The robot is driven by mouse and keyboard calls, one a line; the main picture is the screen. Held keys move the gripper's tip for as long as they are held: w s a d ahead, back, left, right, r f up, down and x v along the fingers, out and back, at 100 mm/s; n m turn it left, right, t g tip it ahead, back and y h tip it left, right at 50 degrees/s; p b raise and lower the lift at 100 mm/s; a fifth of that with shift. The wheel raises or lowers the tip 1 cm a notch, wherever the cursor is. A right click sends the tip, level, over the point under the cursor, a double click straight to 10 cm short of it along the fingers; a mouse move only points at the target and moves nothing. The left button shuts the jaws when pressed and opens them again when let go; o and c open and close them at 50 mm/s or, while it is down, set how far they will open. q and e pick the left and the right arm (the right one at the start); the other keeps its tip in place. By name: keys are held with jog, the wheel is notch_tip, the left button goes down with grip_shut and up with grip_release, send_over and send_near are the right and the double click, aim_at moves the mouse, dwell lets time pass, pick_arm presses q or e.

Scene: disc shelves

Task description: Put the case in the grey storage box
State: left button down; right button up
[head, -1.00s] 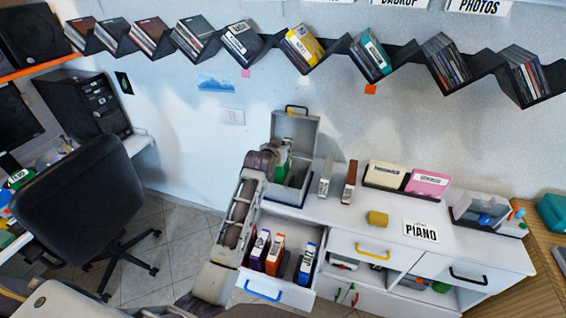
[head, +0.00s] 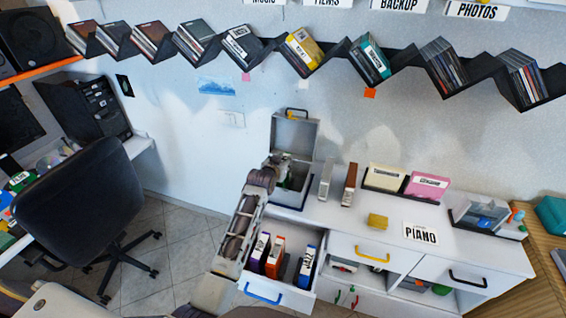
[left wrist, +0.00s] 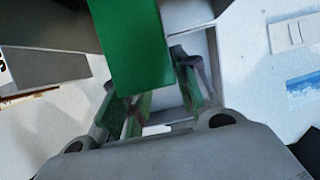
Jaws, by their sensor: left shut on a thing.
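The grey storage box (head: 304,172) stands on the left end of the white cabinet top with its lid (head: 296,133) raised. My left gripper (head: 281,173) is at the box's opening, reaching in from the left. It is shut on a green case (left wrist: 130,45), which fills the upper middle of the left wrist view. In the head view only a small dark green part of the case shows, inside the outline of the box, partly hidden by my arm and the box wall. I cannot tell whether the case touches the box floor. My right gripper is not in view.
A grey case (head: 326,179) and a brown case (head: 349,185) stand upright just right of the box. An open drawer (head: 290,284) with several cases juts out below my left arm.

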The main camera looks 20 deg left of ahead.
pick_arm(q)
jog(key=shift+f, duration=0.25)
jog(key=c, duration=1.1)
grip_release()
jog(key=shift+s+r, duration=0.1)
jog(key=shift+r, duration=0.05)
jog(key=v, duration=1.1)
jog(key=shift+s+r+b, duration=0.2)
jog(key=shift+s+b, duration=0.15)
jog(key=shift+b, duration=0.05)
